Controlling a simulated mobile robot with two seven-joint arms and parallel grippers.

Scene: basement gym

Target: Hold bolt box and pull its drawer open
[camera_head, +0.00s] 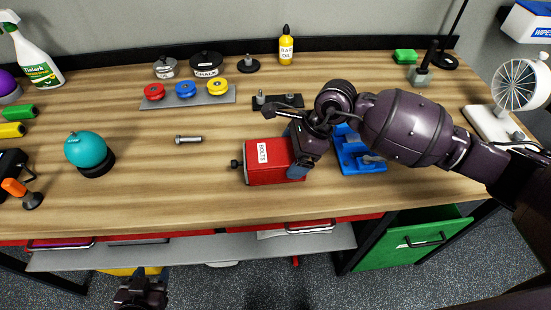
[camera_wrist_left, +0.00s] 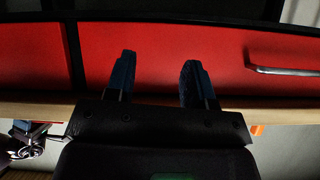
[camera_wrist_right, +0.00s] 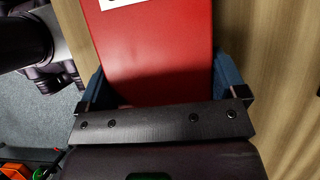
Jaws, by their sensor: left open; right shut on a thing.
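The red bolt box (camera_head: 268,172) lies on the wooden bench near the front edge, with a white "BOLTS" label on top and a dark knob (camera_head: 236,164) on its left end. My right gripper (camera_head: 297,162) is shut on the box at its right end. The right wrist view shows the red box (camera_wrist_right: 160,55) between the two blue fingers, one on each side. My left gripper (camera_head: 140,290) is low at the front of the bench, below the top and apart from the box. In the left wrist view its two fingers (camera_wrist_left: 152,75) are apart and empty.
A loose bolt (camera_head: 188,139) lies left of and behind the box. A teal kettlebell-like ball (camera_head: 86,150) stands further left. A blue tray (camera_head: 352,152) is right of the box. A grey shelf (camera_head: 190,253) and an open green drawer (camera_head: 415,245) jut out below the bench top.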

